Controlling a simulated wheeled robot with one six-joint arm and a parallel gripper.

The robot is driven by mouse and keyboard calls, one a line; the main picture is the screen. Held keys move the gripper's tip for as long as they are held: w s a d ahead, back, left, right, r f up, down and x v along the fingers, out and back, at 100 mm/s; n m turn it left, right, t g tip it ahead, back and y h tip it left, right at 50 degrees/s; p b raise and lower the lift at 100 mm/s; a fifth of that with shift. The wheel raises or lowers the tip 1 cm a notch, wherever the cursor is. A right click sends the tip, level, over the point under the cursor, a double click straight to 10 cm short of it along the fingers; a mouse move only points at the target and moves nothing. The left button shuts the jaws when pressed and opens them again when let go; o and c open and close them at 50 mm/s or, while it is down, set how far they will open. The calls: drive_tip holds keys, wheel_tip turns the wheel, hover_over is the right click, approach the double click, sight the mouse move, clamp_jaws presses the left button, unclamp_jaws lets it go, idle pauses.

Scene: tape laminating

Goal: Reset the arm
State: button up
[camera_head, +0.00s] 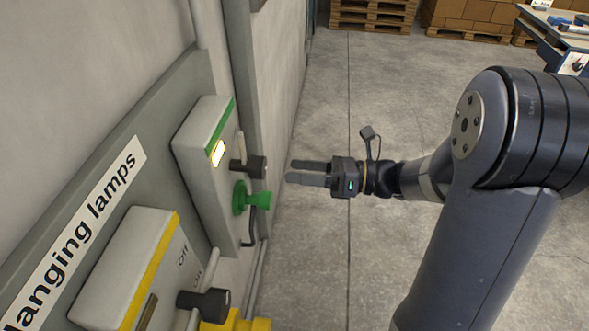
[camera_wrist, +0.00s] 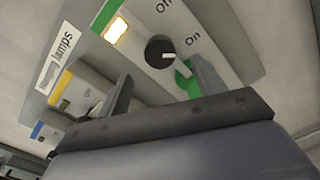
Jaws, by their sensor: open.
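My gripper (camera_head: 291,172) is stretched out toward the wall panel in the head view. Its two fingers are apart with nothing between them, and a gap shows between their tips and the panel. In the wrist view my gripper (camera_wrist: 160,88) also shows open, with the black knob of the green-striped switch box beyond it.
A yellow-striped box (camera_head: 125,262) is nearer. Open concrete floor (camera_head: 320,270) lies right of the wall; pallets (camera_head: 372,14) stand far back.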

sight(249, 166)
drive_tip(key=a, duration=0.3)
drive_tip(key=a+p, duration=0.1)
drive_tip(key=a, duration=0.3)
drive_tip(key=w+a+p, duration=0.1)
drive_tip(key=a, duration=0.3)
drive_tip(key=shift+d, duration=0.1)
idle(0.5)
